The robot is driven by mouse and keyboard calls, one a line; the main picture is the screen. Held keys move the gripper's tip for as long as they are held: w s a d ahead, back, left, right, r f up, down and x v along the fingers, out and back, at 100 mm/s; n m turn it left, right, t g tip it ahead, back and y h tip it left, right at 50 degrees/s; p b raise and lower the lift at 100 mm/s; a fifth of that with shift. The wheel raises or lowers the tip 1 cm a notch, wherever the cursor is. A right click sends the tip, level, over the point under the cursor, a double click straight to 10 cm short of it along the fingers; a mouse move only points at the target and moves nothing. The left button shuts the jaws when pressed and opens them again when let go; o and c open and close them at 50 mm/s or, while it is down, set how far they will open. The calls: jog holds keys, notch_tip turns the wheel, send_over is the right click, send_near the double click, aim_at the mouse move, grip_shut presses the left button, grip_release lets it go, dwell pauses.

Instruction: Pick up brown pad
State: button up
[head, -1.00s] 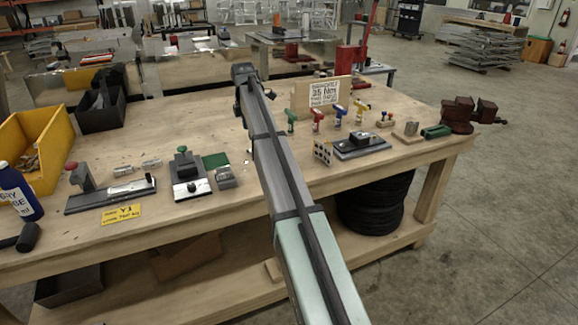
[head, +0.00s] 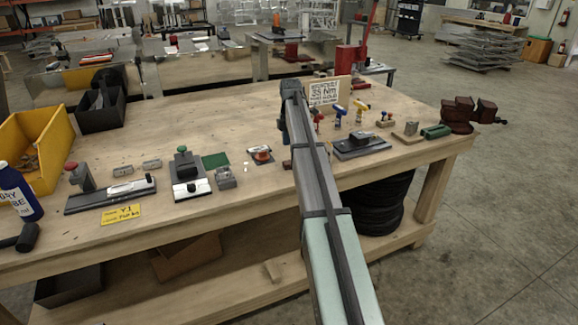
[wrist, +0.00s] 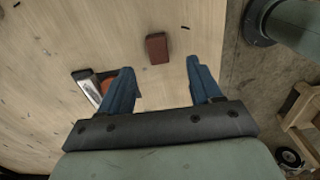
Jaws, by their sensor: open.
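The brown pad (wrist: 157,48) is a small reddish-brown block lying on the pale wooden bench top in the wrist view. My gripper (wrist: 160,66) is open, its two blue fingers spread wide with nothing between them. In the picture, the pad lies just beyond the fingertips, roughly midway between them; its height gap to the fingers is hard to judge.
A dark-based item with an orange part (head: 261,154) stands on the bench; a similar orange-and-silver item (wrist: 106,80) is beside the left finger. A grey-black fixture (head: 361,145) and upright coloured tools (head: 339,113) stand right of my arm. The bench's front edge is near.

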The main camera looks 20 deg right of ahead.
aim_at(289, 162)
jog(key=shift+w+a+f, duration=0.1)
jog(key=shift+f, duration=1.8)
jog(key=shift+w+a+f, duration=0.1)
jog(key=shift+f, duration=1.8)
jog(key=c, duration=1.1)
notch_tip(289, 162, up, 10)
jog(key=shift+r, duration=0.1)
